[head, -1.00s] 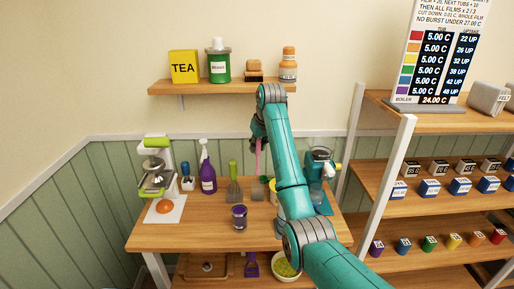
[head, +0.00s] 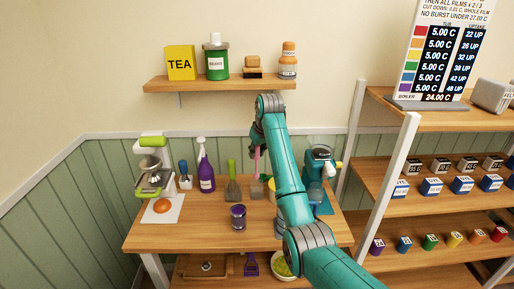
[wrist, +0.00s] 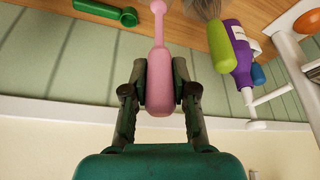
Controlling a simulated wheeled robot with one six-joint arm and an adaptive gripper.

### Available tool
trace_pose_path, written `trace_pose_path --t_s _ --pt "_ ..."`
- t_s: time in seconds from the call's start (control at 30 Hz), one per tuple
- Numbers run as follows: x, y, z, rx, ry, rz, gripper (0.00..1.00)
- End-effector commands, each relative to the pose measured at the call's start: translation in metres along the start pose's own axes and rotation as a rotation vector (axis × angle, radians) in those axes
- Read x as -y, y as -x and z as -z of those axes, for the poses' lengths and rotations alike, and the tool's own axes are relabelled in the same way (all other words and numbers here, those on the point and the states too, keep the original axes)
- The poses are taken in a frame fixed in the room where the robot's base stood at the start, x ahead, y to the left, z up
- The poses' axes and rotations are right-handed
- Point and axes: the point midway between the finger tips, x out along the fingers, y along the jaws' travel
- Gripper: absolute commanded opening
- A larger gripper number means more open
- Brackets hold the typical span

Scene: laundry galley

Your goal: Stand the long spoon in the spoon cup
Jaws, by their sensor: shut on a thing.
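The long spoon is pink; it hangs about upright below my gripper in the head view (head: 257,160). In the wrist view, my gripper (wrist: 160,98) is shut on the thick pink handle of the long spoon (wrist: 159,75), and its thin part runs away toward the table. A dark purple cup (head: 238,218) stands nearer the front. I cannot tell for sure which is the spoon cup.
A wall shelf (head: 215,85) is above. The front left of the table is clear.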

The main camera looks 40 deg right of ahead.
Motion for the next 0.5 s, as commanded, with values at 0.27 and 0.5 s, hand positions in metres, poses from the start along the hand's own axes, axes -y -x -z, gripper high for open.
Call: trace_pose_path --t_s 0.27,0.5 --pt "0.000 -0.018 -0.008 0.001 0.000 0.000 0.00" --pt "0.000 -0.033 -0.014 0.002 0.000 0.000 0.00"
